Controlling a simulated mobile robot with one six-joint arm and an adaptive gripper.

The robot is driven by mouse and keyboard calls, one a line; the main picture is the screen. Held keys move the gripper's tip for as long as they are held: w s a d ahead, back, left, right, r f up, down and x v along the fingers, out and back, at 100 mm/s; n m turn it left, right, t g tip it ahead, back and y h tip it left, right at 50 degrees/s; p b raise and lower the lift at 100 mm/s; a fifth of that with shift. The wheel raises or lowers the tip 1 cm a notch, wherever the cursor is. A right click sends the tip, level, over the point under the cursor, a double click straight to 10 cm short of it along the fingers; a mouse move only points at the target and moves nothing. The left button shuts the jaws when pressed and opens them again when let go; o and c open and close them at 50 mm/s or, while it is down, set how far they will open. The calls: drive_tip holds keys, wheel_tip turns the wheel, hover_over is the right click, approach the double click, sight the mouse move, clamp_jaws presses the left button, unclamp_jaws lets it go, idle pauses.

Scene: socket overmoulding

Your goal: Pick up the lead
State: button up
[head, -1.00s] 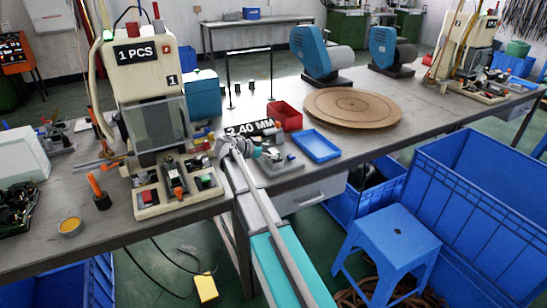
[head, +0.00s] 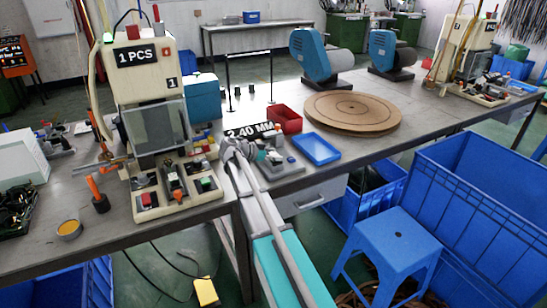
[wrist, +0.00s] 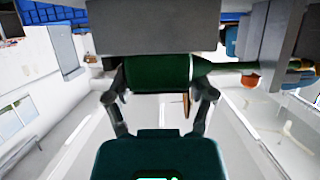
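I cannot pick out the lead with certainty. In the wrist view my gripper (wrist: 160,98) has its two dark fingers spread wide apart. A dark green cylinder (wrist: 160,73) with a narrower neck reaching right shows at the level of the fingertips. I cannot tell whether the fingers touch it. A large grey block hides its upper side. In the head view a cream moulding machine (head: 143,70) marked "1 PCS" stands on the left of the bench, with coloured buttons at its front.
The grey bench (head: 150,232) carries a red bin (head: 285,121), a blue tray (head: 316,148), a round brown board (head: 352,110) and blue-and-grey machines. A blue stool (head: 395,237) and blue crates (head: 470,200) stand at the right. A yellow pedal (head: 206,291) with dark cables lies on the floor.

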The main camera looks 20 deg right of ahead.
drive_tip(key=c, duration=0.5)
drive_tip(key=shift+r, duration=0.1)
drive_tip(key=shift+r+p, duration=0.95)
drive_tip(key=shift+p, duration=0.05)
drive_tip(key=s+r+p, duration=0.3)
drive_tip(key=s, duration=0.1)
drive_tip(key=s+r+p, duration=0.4)
drive_tip(key=s, duration=0.1)
drive_tip(key=s+r+p, duration=0.4)
drive_tip(key=s, duration=0.1)
